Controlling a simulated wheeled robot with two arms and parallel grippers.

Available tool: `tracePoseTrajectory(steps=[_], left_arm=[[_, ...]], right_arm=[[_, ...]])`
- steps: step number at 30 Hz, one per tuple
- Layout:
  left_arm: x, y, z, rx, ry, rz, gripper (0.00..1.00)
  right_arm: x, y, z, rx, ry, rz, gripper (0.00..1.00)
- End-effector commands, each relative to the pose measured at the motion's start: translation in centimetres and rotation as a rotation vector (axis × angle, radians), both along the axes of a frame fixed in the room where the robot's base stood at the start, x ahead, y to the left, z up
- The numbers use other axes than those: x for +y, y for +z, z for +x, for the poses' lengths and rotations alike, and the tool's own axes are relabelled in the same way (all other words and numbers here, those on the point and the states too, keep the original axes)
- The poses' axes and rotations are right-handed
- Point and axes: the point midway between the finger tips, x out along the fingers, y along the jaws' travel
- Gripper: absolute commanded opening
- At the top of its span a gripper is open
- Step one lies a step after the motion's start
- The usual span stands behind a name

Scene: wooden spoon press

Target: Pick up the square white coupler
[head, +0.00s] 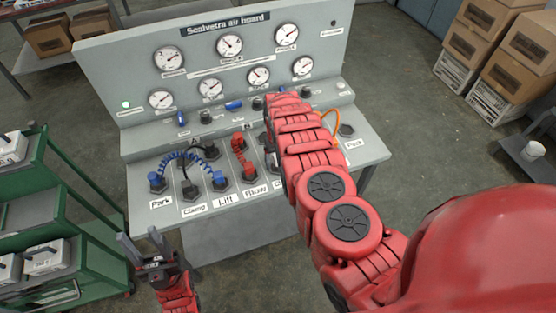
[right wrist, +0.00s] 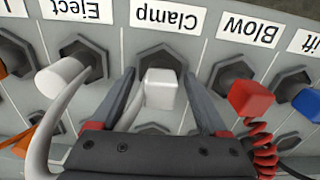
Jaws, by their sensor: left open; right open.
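The square white coupler (right wrist: 162,88) shows in the right wrist view, in front of the dark hexagonal port at the label "Clamp" (right wrist: 166,22). My right gripper (right wrist: 165,78) is open, with one finger on each side of the coupler. A gap shows on both sides, wider on the right. I cannot tell how deep the coupler sits between the fingers. In the head view my right arm hides the coupler and the right gripper. My left gripper (head: 140,238) is open and empty, low in front of the board's left part.
A round white coupler (right wrist: 62,77) with a white hose is left of the right gripper, near "Eject". A red coupler (right wrist: 250,98) with a coiled hose is on its right, at "Blow". A blue one (right wrist: 308,105) lies beyond. A green cart (head: 70,215) stands left.

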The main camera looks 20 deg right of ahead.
Motion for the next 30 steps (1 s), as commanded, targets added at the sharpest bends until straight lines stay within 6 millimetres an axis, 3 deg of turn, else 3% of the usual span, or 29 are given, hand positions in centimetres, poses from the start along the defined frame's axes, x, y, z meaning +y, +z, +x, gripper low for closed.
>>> tracePoseTrajectory(steps=[10, 23, 30], left_arm=[[0.00, 0.07, 0.00, 0.000, 0.000, 0.000, 0.50], [0.00, 0.07, 0.00, 0.000, 0.000, 0.000, 0.50], [0.00, 0.08, 0.00, 0.000, 0.000, 0.000, 0.50]], right_arm=[[0.07, -0.27, 0.10, -0.003, 0.001, 0.001, 0.78], [0.05, -0.29, 0.06, -0.002, 0.001, 0.001, 0.00], [0.05, -0.28, 0.07, -0.002, 0.001, 0.001, 0.00]])
